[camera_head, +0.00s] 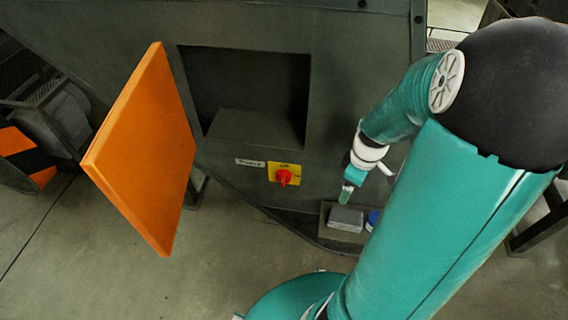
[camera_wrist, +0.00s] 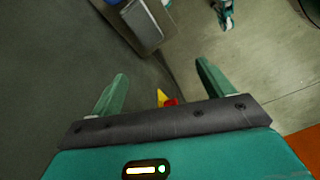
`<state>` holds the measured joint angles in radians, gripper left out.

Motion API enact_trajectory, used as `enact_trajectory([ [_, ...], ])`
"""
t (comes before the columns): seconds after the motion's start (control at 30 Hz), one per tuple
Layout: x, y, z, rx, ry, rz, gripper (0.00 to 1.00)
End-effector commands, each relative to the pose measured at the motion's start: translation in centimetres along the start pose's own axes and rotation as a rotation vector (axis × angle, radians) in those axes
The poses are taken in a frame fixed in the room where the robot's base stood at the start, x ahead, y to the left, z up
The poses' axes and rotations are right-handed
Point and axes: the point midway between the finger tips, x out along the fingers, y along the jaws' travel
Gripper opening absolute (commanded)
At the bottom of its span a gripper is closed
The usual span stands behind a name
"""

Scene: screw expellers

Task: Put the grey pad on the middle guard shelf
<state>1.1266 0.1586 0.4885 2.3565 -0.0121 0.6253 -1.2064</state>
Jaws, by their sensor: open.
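The grey pad (camera_head: 346,218) lies in a small tray (camera_head: 326,226) low on the front of the dark machine. It also shows at the top of the wrist view (camera_wrist: 143,25). My gripper (camera_head: 347,194) is just above the pad in the head view, apart from it. In the wrist view my gripper (camera_wrist: 160,77) has its two green fingers spread with nothing between them. A square recess in the machine has a flat ledge (camera_head: 255,127) inside, beside a swung-open orange door (camera_head: 150,150). I cannot tell whether this ledge is the middle guard shelf.
A blue item (camera_head: 373,218) sits right of the pad, partly behind my arm. A red knob on a yellow plate (camera_head: 284,174) sticks out below the recess. The orange door juts forward at left. The floor (camera_head: 100,270) in front is clear.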

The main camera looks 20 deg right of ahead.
Motion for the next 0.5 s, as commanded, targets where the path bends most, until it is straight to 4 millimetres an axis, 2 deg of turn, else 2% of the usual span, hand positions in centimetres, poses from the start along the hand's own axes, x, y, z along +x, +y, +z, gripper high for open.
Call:
enact_trajectory([
  [0.03,-1.6,-0.7,-1.3,0.013,-0.017,0.035,0.8],
  [0.27,-8.1,-4.6,-5.9,0.163,-0.01,0.173,0.8],
  [0.5,-14.6,-10.7,-9.4,0.326,0.129,0.262,0.8],
])
